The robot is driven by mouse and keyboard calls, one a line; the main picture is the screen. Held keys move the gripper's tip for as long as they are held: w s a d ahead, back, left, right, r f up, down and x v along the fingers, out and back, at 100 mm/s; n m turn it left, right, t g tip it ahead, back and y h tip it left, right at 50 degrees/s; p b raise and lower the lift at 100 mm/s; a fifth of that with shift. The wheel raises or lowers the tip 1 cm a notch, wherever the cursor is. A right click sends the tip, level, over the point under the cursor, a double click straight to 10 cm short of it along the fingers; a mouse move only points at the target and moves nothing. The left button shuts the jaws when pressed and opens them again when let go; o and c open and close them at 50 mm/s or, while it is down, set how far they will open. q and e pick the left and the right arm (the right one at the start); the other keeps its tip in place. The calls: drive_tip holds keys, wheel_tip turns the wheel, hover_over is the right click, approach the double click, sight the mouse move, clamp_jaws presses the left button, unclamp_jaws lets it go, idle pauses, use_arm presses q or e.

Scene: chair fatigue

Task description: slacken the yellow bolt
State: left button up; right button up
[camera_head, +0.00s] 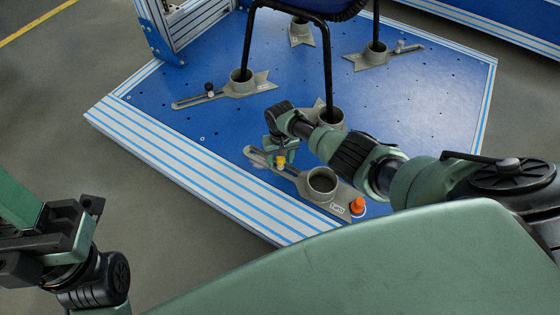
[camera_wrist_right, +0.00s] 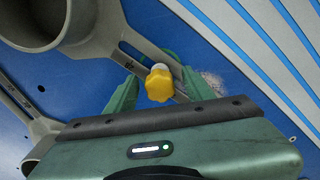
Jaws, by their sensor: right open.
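The yellow bolt (camera_head: 281,161) has a knobbed head and sits on the slotted arm of a grey clamp (camera_head: 300,178) near the platform's front edge. My right gripper (camera_head: 280,155) is over it, pointing down. In the right wrist view the yellow bolt (camera_wrist_right: 160,84) lies between the two green fingers of my right gripper (camera_wrist_right: 150,86), which are open with gaps on both sides. The bolt stands in the slot of the clamp arm (camera_wrist_right: 140,62). My left gripper (camera_head: 70,235) is at the left edge of the head view, away from the platform; its jaw state is unclear.
An orange knob (camera_head: 357,206) stands right of the clamp's round socket (camera_head: 322,182). Black chair legs (camera_head: 328,75) rise from other grey clamps on the blue platform (camera_head: 205,125). A profile frame (camera_head: 185,30) stands at the back left. The floor in front is clear.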

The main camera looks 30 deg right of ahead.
drive_tip(key=shift+m, duration=0.7)
drive_tip(key=shift+a+r+m+p, duration=0.1)
drive_tip(key=shift+m+p, duration=0.25)
drive_tip(key=shift+m, duration=1.65)
clamp_jaws()
drive_tip(key=n, duration=0.4)
